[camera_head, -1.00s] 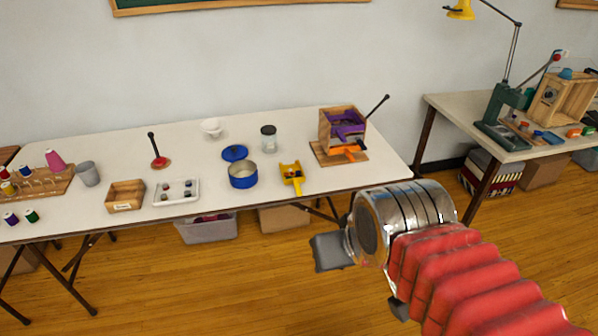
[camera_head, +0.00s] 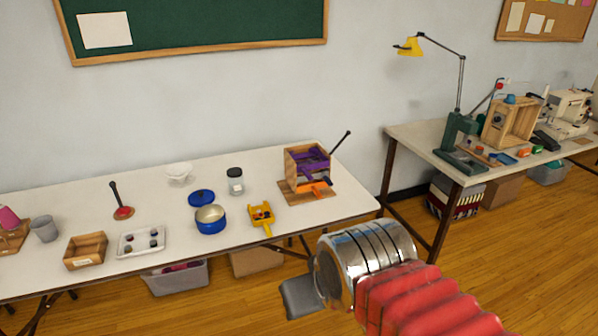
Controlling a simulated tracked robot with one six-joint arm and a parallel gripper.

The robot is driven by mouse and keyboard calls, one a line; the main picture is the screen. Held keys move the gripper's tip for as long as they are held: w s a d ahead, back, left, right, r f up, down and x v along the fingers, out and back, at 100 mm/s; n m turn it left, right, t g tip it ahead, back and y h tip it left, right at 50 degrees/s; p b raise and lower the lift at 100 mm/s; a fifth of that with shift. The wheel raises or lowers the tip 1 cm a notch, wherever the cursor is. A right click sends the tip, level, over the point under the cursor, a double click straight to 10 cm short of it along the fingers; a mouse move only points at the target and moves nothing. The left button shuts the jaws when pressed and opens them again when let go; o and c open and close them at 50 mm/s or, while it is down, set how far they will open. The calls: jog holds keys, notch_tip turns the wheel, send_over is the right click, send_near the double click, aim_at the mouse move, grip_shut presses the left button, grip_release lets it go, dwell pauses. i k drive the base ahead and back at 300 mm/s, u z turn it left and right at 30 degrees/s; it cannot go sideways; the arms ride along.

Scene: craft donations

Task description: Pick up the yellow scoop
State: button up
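The yellow scoop (camera_head: 261,217) lies near the front edge of the long white table, right of the blue pot. Small dark and reddish items sit in its pan, and its handle points toward the front edge. My gripper (camera_head: 301,297) is in front of the table, lower right of the scoop and apart from it. Only a grey part of it shows beyond the shiny metal wrist. The fingertips are not clear, so I cannot tell whether it is open or shut.
The blue pot (camera_head: 210,220) and its lid (camera_head: 201,197) are left of the scoop. A glass jar (camera_head: 235,181) stands behind it. A wooden box with purple parts (camera_head: 306,165) stands at right. A white tray (camera_head: 141,241) and wooden box (camera_head: 86,250) are further left.

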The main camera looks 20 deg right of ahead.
aim_at(265, 207)
jog(key=z, duration=1.65)
jog(key=i, duration=1.2)
jog(key=u, duration=0.55)
